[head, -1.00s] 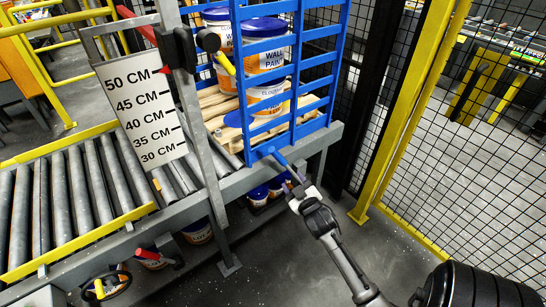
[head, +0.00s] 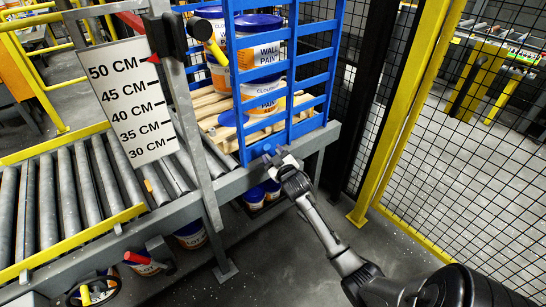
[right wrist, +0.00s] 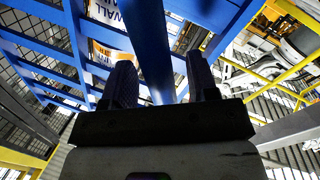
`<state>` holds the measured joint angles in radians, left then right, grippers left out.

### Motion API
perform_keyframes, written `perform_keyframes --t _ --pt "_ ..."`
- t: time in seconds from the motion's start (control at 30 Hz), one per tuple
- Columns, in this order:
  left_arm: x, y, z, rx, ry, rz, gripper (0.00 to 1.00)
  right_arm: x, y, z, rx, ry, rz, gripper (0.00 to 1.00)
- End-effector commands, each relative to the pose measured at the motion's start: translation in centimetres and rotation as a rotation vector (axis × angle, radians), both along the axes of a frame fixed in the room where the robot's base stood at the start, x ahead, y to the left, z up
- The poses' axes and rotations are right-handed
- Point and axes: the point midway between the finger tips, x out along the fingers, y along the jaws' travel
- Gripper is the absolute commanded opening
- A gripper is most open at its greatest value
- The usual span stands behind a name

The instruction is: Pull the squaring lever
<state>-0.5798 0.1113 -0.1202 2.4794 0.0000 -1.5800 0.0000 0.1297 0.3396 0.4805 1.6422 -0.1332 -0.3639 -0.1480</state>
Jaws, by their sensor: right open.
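A blue bar (head: 268,149), which looks like the squaring lever, sticks out from the lower front of the blue slatted frame (head: 291,70). My right gripper (head: 279,158) is at the bar's outer end in the head view. In the right wrist view the blue bar (right wrist: 152,50) runs between the two dark fingers of my right gripper (right wrist: 160,85). The fingers are open, with a gap visible on at least the right side of the bar. The gripper hides the bar's end in the head view. My left gripper is not in view.
Paint pails (head: 260,45) stand on a wooden pallet (head: 215,110) behind the frame. A roller conveyor (head: 70,190) and height scale (head: 130,100) are at left. Yellow-handled (head: 215,50) and red-handled (head: 138,258) levers show. A mesh fence with yellow posts (head: 400,110) stands right.

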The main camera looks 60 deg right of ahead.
Motion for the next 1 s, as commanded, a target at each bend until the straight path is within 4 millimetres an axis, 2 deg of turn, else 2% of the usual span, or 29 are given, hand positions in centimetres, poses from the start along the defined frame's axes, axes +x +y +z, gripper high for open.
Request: perform_keyframes --t 0.47,1.0 --pt "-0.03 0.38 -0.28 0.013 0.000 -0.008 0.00 0.60 -0.44 0.03 0.000 0.001 0.000 0.53" --pt "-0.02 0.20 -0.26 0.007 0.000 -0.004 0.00 0.58 -0.42 0.01 0.000 0.001 0.000 0.01"
